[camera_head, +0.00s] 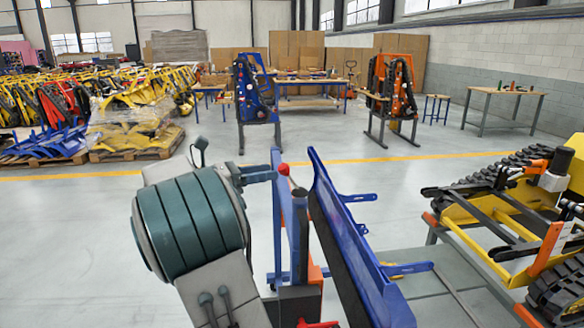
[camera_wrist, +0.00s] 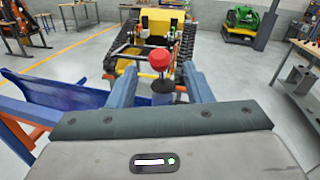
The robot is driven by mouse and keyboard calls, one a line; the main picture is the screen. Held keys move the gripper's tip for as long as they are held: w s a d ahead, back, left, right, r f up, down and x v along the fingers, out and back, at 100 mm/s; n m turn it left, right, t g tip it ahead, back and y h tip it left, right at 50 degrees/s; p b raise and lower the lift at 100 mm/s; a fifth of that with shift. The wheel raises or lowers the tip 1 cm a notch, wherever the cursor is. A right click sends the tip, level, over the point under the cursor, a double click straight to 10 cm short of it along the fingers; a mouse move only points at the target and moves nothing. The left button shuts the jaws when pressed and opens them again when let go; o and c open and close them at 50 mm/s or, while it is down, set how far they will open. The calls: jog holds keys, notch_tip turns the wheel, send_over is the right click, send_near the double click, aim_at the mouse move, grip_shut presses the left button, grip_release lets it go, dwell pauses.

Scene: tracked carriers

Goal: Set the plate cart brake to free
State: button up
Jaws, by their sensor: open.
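A red ball knob (camera_head: 283,169) stands at the top of a blue upright frame (camera_head: 296,235) in the head view. In the wrist view the red knob (camera_wrist: 160,60) sits on a dark stem between my fingers. My gripper (camera_wrist: 156,76) is open, one finger on each side of it; contact cannot be told. In the head view my gripper (camera_head: 262,175) reaches right to the knob, partly hidden by my arm. A tilted blue panel (camera_head: 345,240) stands right of the upright frame; it also shows at left in the wrist view (camera_wrist: 55,88). Any brake marking is unreadable.
A yellow tracked carrier (camera_head: 480,215) stands close at right and ahead in the wrist view (camera_wrist: 162,24). Blue brackets (camera_head: 405,268) stick out right from the panel. Work tables (camera_head: 500,92) and racks stand far back.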

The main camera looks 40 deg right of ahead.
aim_at(292, 181)
jog(key=x, duration=0.7)
jog(key=shift+d+p, duration=0.3)
grip_shut()
